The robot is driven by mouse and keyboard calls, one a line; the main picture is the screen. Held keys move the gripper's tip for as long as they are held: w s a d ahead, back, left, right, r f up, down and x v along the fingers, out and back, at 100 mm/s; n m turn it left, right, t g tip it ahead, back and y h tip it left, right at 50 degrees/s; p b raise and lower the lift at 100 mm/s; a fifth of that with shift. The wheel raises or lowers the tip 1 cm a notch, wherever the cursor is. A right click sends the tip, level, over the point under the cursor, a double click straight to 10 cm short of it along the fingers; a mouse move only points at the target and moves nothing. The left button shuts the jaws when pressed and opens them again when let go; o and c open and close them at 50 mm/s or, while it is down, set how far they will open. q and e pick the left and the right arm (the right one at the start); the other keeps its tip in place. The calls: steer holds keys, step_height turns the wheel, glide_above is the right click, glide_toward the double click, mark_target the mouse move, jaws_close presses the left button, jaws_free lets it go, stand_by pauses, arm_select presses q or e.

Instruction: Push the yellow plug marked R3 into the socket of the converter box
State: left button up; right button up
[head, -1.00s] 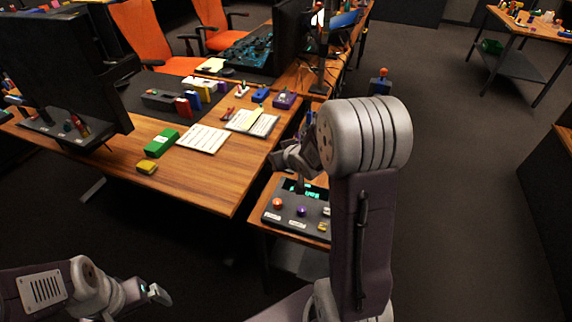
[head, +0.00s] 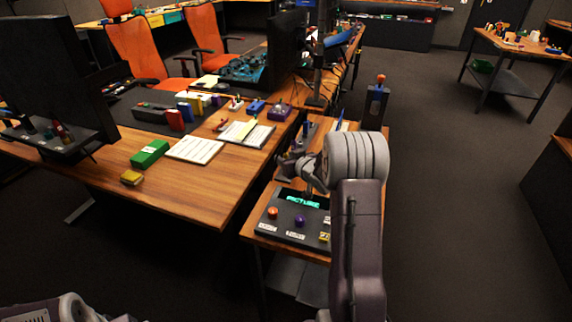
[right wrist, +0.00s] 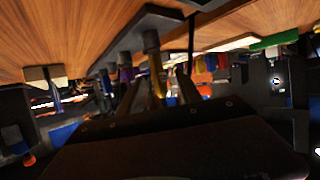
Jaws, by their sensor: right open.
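My right gripper (head: 288,168) is open above the small side table, behind the trackball panel (head: 291,213). In the right wrist view its fingers (right wrist: 157,88) stand apart, with a dark-topped, yellowish upright piece (right wrist: 157,75) seen between them; I cannot tell whether it is the plug or whether it is touched. No R3 mark is readable. A yellow block (head: 131,178) lies on the desk's near edge, and a small yellow item (head: 324,237) shows at the panel's right, partly behind my arm. I cannot make out which thing is the converter box. My left gripper is out of view.
The panel has an orange ball (head: 272,212), a purple ball (head: 299,221) and a lit green display (head: 303,202). The wooden desk (head: 195,198) holds a green block (head: 150,153), papers and small boxes. A dark post (head: 375,105) with an orange top stands behind the table.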

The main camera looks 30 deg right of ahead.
steer(key=x, duration=0.4)
steer(key=shift+s+f, duration=0.1)
steer(key=shift+f, duration=0.25)
steer(key=shift+r, duration=0.15)
jaws_close()
